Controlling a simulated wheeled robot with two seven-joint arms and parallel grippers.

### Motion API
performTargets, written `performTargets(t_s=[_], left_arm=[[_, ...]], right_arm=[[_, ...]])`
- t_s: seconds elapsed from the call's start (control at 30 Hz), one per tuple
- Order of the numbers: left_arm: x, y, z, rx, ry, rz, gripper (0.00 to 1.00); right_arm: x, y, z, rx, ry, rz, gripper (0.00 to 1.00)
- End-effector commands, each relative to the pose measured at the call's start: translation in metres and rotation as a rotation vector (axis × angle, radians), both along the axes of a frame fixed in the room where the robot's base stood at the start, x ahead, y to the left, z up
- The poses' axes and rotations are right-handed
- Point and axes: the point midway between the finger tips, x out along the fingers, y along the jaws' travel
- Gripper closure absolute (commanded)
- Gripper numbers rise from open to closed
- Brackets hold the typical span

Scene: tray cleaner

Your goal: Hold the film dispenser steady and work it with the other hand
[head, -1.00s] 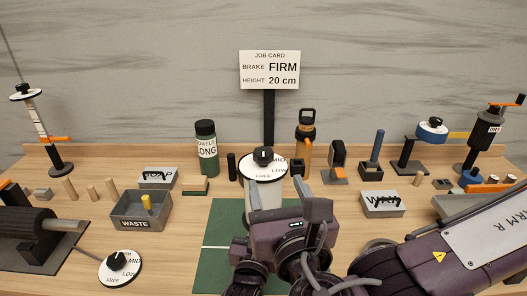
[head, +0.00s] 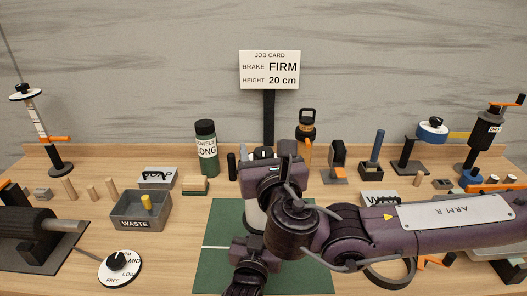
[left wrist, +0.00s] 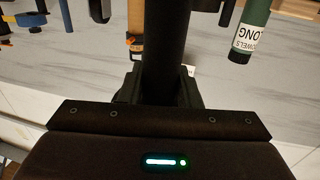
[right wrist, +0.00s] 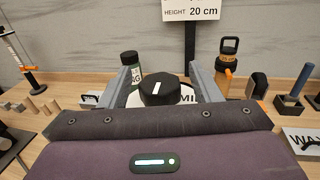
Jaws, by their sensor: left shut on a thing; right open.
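The film dispenser (head: 255,217) stands upright on the green mat, its white body partly hidden behind my arms. In the right wrist view its black knob (right wrist: 166,90) with a white mark sits on a white dial (right wrist: 187,97) lettered partly "MI". My right gripper (right wrist: 162,84) is open, one finger on each side of the knob; it hides the dial in the head view (head: 273,162). My left gripper (head: 250,247) is low at the front of the dispenser. In the left wrist view it is shut on a thick black upright part (left wrist: 166,50), apparently the dispenser's handle.
The job card (head: 269,70) reads BRAKE FIRM, HEIGHT 20 cm. A grey WASTE bin (head: 140,224) and a separate dial (head: 120,268) lie left. A green bottle (head: 206,150) and an orange bottle (head: 306,128) stand behind. My right arm covers much of the right front.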

Motion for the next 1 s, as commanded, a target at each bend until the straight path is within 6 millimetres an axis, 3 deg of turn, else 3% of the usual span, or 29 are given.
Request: performTargets(t_s=[0.17,0.5,0.67,1.0], left_arm=[[0.0001,0.0,0.0012,-0.001,-0.002,0.0,1.0],[0.0001,0.0,0.0011,-0.001,-0.002,0.0,1.0],[0.0001,0.0001,0.0011,-0.001,-0.002,0.0,1.0],[0.0,-0.0001,0.0011,-0.002,-0.003,0.0,1.0]], right_arm=[[-0.0002,0.0002,0.0001,0.0,0.0,0.0,0.43],[-0.0004,0.0,0.0002,0.001,0.0,0.0,0.86],[0.0004,-0.0012,0.0001,0.003,0.001,0.023,0.86],[0.0007,-0.0012,-0.0001,0.004,0.002,0.231,0.86]])
